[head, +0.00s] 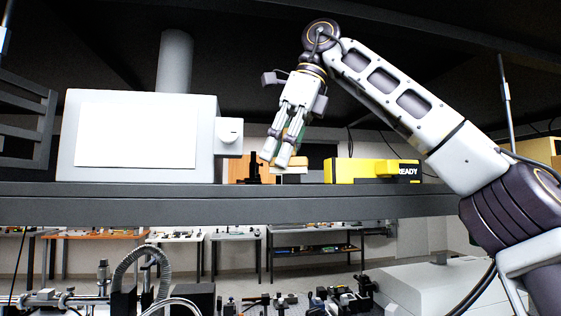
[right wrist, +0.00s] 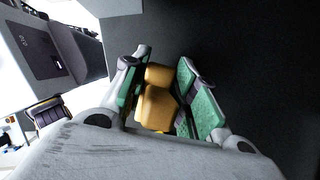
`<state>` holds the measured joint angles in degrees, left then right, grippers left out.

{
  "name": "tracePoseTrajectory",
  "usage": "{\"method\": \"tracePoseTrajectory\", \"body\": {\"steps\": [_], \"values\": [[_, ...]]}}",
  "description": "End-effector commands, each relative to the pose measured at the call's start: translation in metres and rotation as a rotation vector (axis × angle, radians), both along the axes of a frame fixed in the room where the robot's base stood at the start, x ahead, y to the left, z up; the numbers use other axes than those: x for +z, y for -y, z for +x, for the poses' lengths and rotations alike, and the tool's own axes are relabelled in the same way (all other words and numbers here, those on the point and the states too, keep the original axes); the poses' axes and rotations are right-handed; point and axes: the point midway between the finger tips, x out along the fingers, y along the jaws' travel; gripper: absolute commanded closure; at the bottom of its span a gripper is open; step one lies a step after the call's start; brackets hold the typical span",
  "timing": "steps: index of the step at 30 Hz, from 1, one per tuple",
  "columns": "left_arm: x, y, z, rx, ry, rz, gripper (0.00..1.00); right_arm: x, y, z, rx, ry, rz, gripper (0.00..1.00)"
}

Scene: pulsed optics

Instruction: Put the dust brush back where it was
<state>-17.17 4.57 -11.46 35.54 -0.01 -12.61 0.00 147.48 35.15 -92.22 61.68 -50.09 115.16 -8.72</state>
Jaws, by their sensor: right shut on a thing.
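My right gripper (head: 276,162) reaches down from above to the grey shelf (head: 140,204) in the head view. It is shut on the dust brush, whose tan, wood-coloured body (right wrist: 155,105) shows between the green finger pads in the right wrist view. In the head view a tan and pale part of the brush (head: 294,166) shows beside and behind the fingers, close above the shelf; I cannot tell whether it touches the shelf. Its bristles are not clearly visible. My left gripper is not in view.
A white box with a pale panel (head: 135,135) stands on the shelf at left. A small black post (head: 254,168) and an orange-brown block (head: 236,168) are just left of the gripper. A yellow READY box (head: 350,171) is to the right. Optics parts (head: 340,298) lie below.

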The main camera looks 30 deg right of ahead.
Motion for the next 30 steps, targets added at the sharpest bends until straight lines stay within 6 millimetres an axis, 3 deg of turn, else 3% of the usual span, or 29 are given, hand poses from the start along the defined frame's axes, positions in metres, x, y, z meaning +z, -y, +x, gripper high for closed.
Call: {"method": "tracePoseTrajectory", "body": {"steps": [9,24,25,30], "values": [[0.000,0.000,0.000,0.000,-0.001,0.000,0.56,-0.017,0.000,0.000,0.001,0.000,0.001,0.91],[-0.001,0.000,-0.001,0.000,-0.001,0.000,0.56,-0.020,0.000,0.000,0.000,0.001,0.000,0.91],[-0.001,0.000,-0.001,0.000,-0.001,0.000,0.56,-0.020,0.000,0.000,-0.001,0.001,0.000,0.71],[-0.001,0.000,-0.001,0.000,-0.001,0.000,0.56,-0.019,0.000,0.000,-0.001,0.001,0.000,0.50]]}}
